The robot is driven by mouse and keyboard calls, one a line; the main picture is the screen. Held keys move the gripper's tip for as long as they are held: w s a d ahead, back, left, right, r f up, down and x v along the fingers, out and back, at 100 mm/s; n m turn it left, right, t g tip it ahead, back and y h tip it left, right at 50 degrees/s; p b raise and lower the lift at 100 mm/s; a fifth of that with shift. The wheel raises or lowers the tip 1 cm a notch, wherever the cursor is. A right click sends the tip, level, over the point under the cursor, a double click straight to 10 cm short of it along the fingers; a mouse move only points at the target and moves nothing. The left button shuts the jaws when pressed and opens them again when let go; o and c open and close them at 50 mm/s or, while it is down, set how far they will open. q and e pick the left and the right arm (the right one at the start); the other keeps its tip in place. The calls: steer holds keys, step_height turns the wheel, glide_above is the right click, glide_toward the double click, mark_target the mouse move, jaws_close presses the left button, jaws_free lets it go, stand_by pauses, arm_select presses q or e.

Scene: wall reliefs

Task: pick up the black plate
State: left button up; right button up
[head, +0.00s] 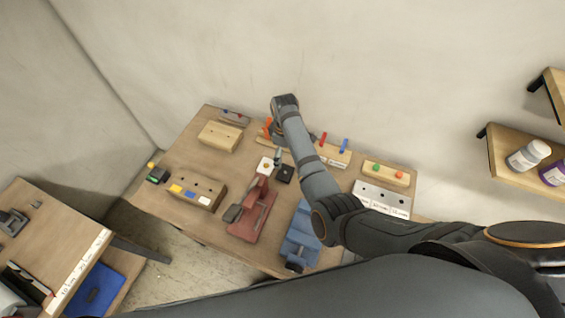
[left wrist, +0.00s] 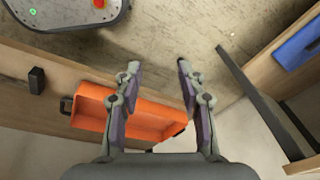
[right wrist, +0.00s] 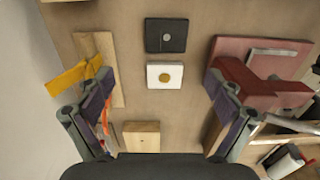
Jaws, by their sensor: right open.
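The black plate (head: 285,174) is a small dark square with a grey knob, lying flat on the wooden table. It also shows at the top middle of the right wrist view (right wrist: 179,30). A white plate with a gold knob (right wrist: 165,75) lies beside it, also seen in the head view (head: 264,166). My right gripper (right wrist: 158,108) is open and empty above the table; in the right wrist view both plates lie beyond its fingertips, between their lines. My left gripper (left wrist: 158,88) is open and empty, over the floor near an orange bin (left wrist: 135,115); the head view does not show it.
A red vise-like tool (head: 253,212) and a blue one (head: 301,236) stand near the front of the table. A block with coloured pieces (head: 196,190) is at left. Several pegged blocks line the back, near the wall. A shelf with bottles (head: 520,160) hangs at right.

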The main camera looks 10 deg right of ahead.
mark_target(285, 173)
steer(key=shift+s+d+f, duration=0.1)
steer(key=shift+s+f, duration=0.7)
steer(key=shift+f, duration=0.05)
arm_select(q)
steer(key=s, duration=0.8)
arm_select(e)
step_height(285, 173, down, 2)
steer(key=shift+s+f, duration=0.1)
steer(key=shift+f, duration=0.05)
steer(key=shift+w+f+b, duration=0.2)
steer(key=shift+f+b, duration=0.25)
steer(key=shift+f, duration=0.2)
steer(key=shift+w+f+b, duration=0.15)
steer(key=shift+f+b, duration=0.3)
steer(key=shift+f, duration=0.15)
steer(key=f+b, duration=0.2)
steer(key=b, duration=0.1)
steer(key=shift+s+f, duration=0.35)
steer(key=shift+f, duration=0.05)
steer(key=shift+w+f+b, duration=0.1)
steer(key=shift+f+b, duration=0.35)
steer(key=shift+b, duration=0.25)
steer(key=shift+r, duration=0.1)
steer(key=c, duration=1.2)
arm_select(q)
steer(key=w+f, duration=0.3)
steer(key=f, duration=0.3)
steer(key=shift+w, duration=0.35)
arm_select(e)
steer(key=shift+c, duration=0.2)
